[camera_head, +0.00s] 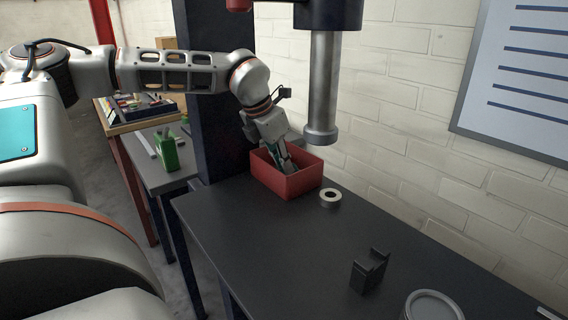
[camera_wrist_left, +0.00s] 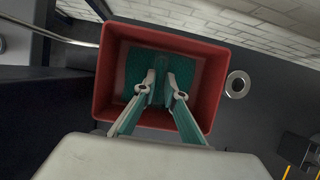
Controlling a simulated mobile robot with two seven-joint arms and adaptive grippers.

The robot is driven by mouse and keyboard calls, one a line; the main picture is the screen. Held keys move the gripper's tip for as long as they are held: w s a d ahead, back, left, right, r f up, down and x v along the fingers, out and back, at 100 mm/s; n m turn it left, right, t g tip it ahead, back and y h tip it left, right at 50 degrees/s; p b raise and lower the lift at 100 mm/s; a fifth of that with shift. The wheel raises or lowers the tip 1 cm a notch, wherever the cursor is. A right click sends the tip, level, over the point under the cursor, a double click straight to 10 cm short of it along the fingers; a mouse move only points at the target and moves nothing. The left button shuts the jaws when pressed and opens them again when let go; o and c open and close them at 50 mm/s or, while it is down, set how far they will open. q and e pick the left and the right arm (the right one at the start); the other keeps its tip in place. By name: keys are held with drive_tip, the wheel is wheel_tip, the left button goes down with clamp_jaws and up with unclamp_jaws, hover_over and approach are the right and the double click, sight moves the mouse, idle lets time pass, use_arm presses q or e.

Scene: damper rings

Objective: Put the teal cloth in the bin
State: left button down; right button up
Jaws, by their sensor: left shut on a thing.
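The red bin (camera_head: 300,185) is an open box at the back of the dark table. My left gripper (camera_head: 287,162) reaches down into it from above. In the left wrist view the bin's red walls (camera_wrist_left: 106,85) surround my left fingertips (camera_wrist_left: 160,82). The teal cloth (camera_wrist_left: 136,66) shows inside the bin, on both sides of the fingertips and between them. The gripper is shut on the cloth. Whether the cloth rests on the bin's floor cannot be told. My right gripper is out of view.
A pale ring (camera_head: 330,197) lies just right of the bin. A grey press column (camera_head: 321,90) hangs close behind it. A black bracket (camera_head: 369,271) and a round grey lidded thing (camera_head: 433,306) stand nearer. The table's left-middle (camera_head: 265,235) is clear.

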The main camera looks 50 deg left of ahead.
use_arm(q)
drive_tip(key=shift+f, duration=0.3)
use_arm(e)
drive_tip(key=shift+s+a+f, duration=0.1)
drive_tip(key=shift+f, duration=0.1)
use_arm(q)
drive_tip(key=c, duration=2)
unclamp_jaws()
drive_tip(key=c, duration=0.4)
drive_tip(key=shift+r, duration=0.25)
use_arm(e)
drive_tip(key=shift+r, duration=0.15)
use_arm(q)
drive_tip(key=shift+s+r, duration=0.35)
drive_tip(key=shift+r, duration=0.2)
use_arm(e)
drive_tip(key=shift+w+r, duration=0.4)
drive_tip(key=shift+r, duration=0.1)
use_arm(q)
drive_tip(key=shift+r, duration=0.1)
